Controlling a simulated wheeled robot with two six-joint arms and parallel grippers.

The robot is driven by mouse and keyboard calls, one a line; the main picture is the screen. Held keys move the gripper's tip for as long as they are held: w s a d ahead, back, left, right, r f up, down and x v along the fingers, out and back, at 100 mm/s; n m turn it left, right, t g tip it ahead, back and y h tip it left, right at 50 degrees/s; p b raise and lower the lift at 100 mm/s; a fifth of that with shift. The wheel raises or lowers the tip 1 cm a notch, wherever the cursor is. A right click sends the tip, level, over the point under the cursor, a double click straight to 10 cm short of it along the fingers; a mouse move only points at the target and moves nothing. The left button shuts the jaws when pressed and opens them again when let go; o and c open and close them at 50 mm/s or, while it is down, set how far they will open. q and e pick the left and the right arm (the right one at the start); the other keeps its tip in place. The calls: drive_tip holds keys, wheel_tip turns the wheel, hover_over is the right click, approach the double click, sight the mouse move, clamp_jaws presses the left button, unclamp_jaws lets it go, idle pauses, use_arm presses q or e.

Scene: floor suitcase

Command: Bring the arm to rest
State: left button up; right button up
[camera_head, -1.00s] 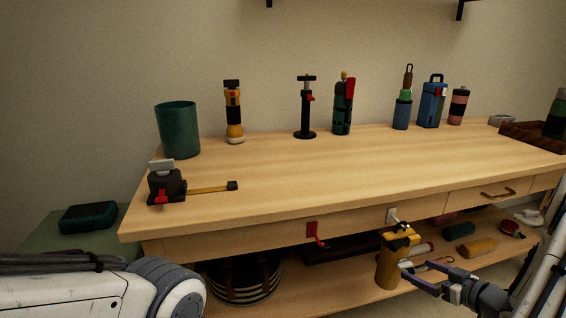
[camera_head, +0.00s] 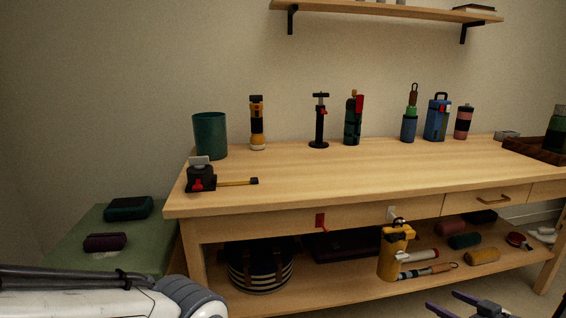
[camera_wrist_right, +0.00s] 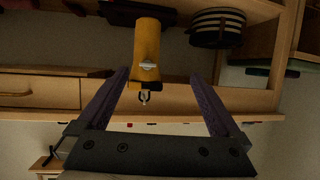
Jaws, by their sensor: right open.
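A white link of my left arm crosses the lower left of the head view; my left gripper is not visible.
The wooden workbench (camera_head: 330,175) holds a green bin (camera_head: 210,136), a tape measure (camera_head: 202,178) and several upright tools. Its lower shelf (camera_head: 330,290) holds a striped basket (camera_head: 262,272) and rolled items. A green surface (camera_head: 70,240) stands at left.

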drive_tip(key=w+a+r+n+g+h, duration=0.2)
drive_tip(key=w+a+r+g, duration=0.1)
drive_tip(key=w+a, duration=0.55)
drive_tip(key=s+a+r+g+h, duration=0.1)
drive_tip(key=s+a+r+g, duration=0.15)
drive_tip(key=a, duration=1.05)
drive_tip(key=s+a+r+n+g, duration=0.1)
drive_tip(key=s+a+g, duration=0.2)
drive_tip(key=s+a, duration=0.45)
drive_tip(key=s+a+r+n+g+y, duration=0.15)
drive_tip(key=s+a, duration=0.35)
drive_tip(key=s, duration=0.6)
drive_tip(key=s+a+r+g+h, duration=0.1)
drive_tip(key=s+a+g, duration=0.2)
drive_tip(key=s+a, duration=0.45)
wheel_tip(320, 180, up, 35)
drive_tip(key=s+d+p, duration=0.1)
drive_tip(key=s+p, duration=0.1)
drive_tip(key=p, duration=3.3)
drive_tip(key=shift+d, duration=0.2)
drive_tip(key=shift+f+y, duration=0.1)
drive_tip(key=shift+y, duration=0.15)
